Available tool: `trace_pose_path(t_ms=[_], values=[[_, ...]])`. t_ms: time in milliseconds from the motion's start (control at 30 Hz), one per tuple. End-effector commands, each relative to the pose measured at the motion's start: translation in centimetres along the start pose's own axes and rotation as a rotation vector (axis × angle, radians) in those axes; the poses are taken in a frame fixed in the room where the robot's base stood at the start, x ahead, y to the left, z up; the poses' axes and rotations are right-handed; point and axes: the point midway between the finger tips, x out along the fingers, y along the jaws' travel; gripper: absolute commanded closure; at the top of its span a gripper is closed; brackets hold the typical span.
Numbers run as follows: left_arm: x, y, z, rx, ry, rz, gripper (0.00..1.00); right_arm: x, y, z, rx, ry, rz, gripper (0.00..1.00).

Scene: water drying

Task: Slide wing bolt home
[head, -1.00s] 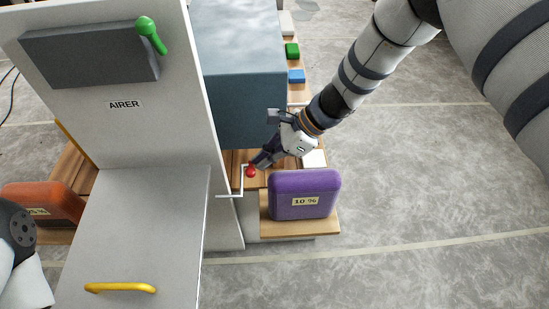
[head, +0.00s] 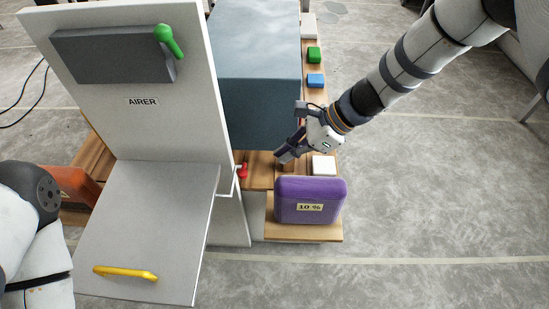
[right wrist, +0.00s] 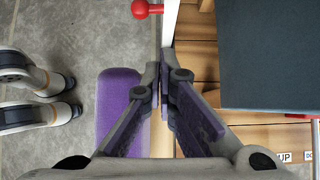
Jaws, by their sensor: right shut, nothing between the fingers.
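The bolt is a thin white cranked rod (head: 234,184) with a red knob (head: 242,171). It sits at the right edge of the lowered grey wing (head: 150,220), close against the upright AIRER panel (head: 135,120). The red knob also shows at the top of the right wrist view (right wrist: 142,9). My right gripper (head: 283,157) is shut and empty, to the right of the knob and apart from it. It is above the wooden bench, behind the purple case (head: 310,200). My left arm shows at the lower left, but its gripper is out of frame.
A large blue-grey block (head: 258,85) stands behind my right gripper. A green lever (head: 168,42) is on the panel; a yellow handle (head: 125,272) is on the wing. Open floor lies right.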

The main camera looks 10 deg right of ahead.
Motion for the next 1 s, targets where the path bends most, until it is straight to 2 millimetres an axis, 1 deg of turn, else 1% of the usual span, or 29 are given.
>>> trace_pose_path(t_ms=[33,100,200,300,467,1000], values=[[-0.4,-0.1,-0.1,-0.002,0.007,-0.001,0.82,-1.4,-0.1,0.3,-0.003,-0.003,-0.003,1.0],[-0.6,-0.1,-0.1,-0.003,0.013,-0.001,0.82,-2.9,-0.1,0.3,-0.004,-0.003,-0.003,1.0],[-0.9,-0.1,-0.2,-0.003,0.019,-0.001,0.82,-4.7,0.0,0.2,-0.002,-0.002,-0.001,1.0],[-1.1,-0.1,-0.3,-0.003,0.023,0.0,0.82,-5.8,0.0,0.1,-0.003,-0.001,0.0,1.0],[-1.2,-0.1,-0.3,-0.003,0.024,0.0,0.82,-6.4,0.1,0.0,0.0,-0.001,0.003,1.0],[-1.1,-0.1,-0.3,-0.003,0.024,-0.001,0.82,-6.4,0.1,0.0,0.0,0.0,0.003,1.0]])
